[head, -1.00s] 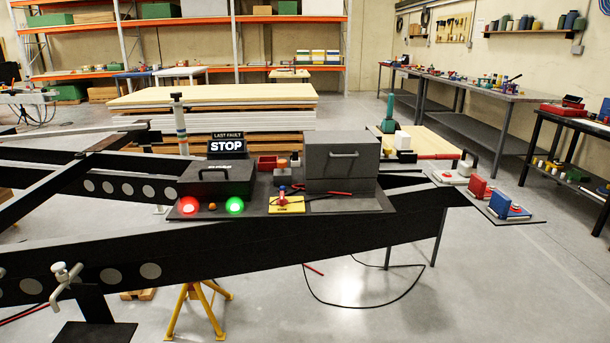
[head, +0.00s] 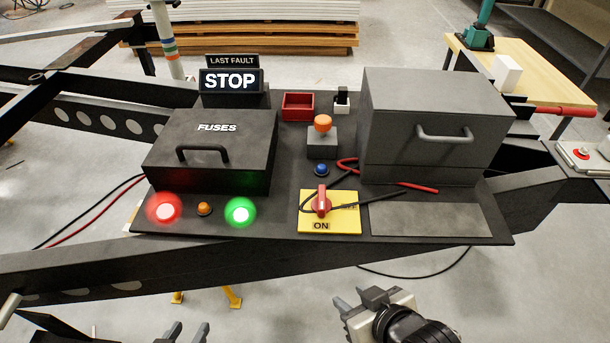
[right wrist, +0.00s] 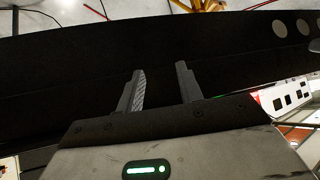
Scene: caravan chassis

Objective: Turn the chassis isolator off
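The chassis isolator is a red rotary handle (head: 321,201) on a yellow plate (head: 328,225) with the label ON below it. The handle stands upright in the head view. A dark cable and a red cable lie around and behind it. My right gripper (head: 360,300) is below and in front of the panel, apart from the isolator. In the right wrist view its two fingers (right wrist: 160,85) are spread with nothing between them, facing the dark chassis beam. My left gripper (head: 187,332) shows only its fingertips at the bottom edge, apart and empty.
A black FUSES box (head: 212,150) stands left of the isolator, with red (head: 165,210) and green (head: 240,213) lit lamps before it. A grey box with a handle (head: 430,130) stands right. An orange button (head: 322,124), a blue button (head: 321,169) and a STOP sign (head: 231,81) are behind.

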